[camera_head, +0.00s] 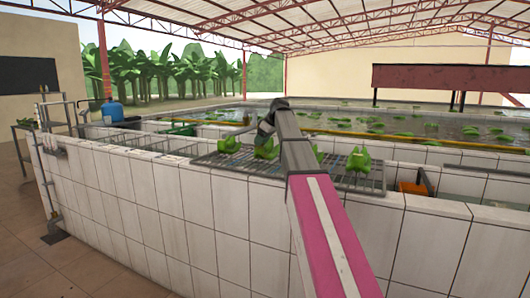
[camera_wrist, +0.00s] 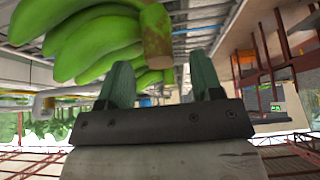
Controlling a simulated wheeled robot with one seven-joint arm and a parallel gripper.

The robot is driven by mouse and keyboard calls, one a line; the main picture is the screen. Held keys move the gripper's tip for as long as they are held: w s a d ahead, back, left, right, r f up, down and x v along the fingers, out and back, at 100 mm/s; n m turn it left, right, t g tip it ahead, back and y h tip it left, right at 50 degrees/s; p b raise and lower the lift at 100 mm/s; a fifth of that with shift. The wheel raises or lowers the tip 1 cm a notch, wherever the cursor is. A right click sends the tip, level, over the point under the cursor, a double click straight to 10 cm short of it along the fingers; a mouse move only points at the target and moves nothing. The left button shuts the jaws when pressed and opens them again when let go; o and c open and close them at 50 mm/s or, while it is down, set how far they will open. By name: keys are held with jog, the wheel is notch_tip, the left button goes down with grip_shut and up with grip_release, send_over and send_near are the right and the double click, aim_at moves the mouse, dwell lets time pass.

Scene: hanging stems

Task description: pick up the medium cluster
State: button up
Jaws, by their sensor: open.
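Several green banana clusters sit on a metal rack on the tiled wall: one at the left (camera_head: 229,145), one beside my gripper (camera_head: 264,131), namely the middle cluster (camera_head: 266,150), one partly hidden behind my arm (camera_head: 318,154), and one at the right (camera_head: 359,160). I cannot tell for certain which is the medium one. In the wrist view, a green cluster (camera_wrist: 95,42) with a brown cut stem end (camera_wrist: 156,36) is close beyond the fingertips. My gripper (camera_wrist: 162,78) is open, with nothing visibly held. The stem end appears above the gap between the fingers.
The metal rack (camera_head: 210,160) spans the tiled wall (camera_head: 150,200). Water tanks with floating green clusters (camera_head: 430,125) lie behind. An orange object (camera_head: 412,188) is at the right. A blue container (camera_head: 112,111) and pipes stand at the left.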

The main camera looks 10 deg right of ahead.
jog(key=shift+w+a+f, duration=0.15)
jog(key=shift+a+f, duration=0.1)
jog(key=shift+f, duration=0.15)
grip_shut()
jog(key=shift+r, duration=0.15)
